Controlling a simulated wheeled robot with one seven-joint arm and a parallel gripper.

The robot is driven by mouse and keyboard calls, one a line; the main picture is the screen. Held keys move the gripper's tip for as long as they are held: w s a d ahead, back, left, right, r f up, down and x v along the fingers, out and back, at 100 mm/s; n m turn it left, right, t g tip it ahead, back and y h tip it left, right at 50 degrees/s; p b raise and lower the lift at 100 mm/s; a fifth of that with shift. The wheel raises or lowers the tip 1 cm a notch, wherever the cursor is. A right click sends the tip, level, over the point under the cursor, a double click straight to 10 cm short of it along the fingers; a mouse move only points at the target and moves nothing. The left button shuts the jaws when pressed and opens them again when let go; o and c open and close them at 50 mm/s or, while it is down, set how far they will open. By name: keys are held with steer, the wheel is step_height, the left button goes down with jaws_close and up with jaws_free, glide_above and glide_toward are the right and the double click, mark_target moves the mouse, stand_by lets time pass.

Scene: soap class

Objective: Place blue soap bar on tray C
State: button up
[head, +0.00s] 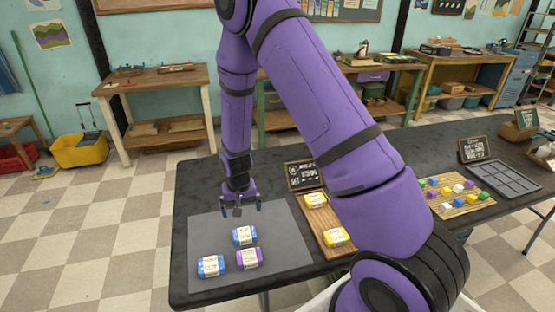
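Two blue soap bars with pale paper bands lie on a grey mat (292,262). The farther blue soap bar (236,237) is just below and in front of my gripper (239,208); the nearer blue soap bar (203,268) lies at the front left. A purple soap bar (257,261) lies between them and to the right. My gripper points down with its fingers apart and nothing between them, seemingly above the mat. A wooden tray (327,220) right of the mat holds two yellow soap bars. I can read no letter C on any tray.
A small chalkboard sign (304,174) stands behind the wooden tray. At the right are a wooden board (478,207) with several coloured cubes, a grey compartment tray (514,185) and another sign (473,149). My arm hides the table's middle. The mat's back left is bare.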

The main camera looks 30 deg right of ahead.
steer(key=s+d+r+n+t, duration=0.1)
steer(key=s+r, duration=0.2)
steer(key=r, duration=1.1)
steer(key=s+r+n+t, duration=0.15)
steer(key=s+r, duration=0.25)
steer(key=r, duration=1)
steer(key=s+d+r+t, duration=0.1)
steer(key=s+r, duration=0.6)
steer(key=s, duration=0.3)
steer(key=s+d+r+n+t, duration=0.1)
steer(key=s+r, duration=0.6)
steer(key=s, duration=0.3)
steer(key=shift+s+t, duration=0.15)
steer(key=shift+t, duration=0.2)
steer(key=shift+s+d, duration=0.15)
steer(key=shift+s, duration=0.15)
steer(key=shift+c, duration=1.1)
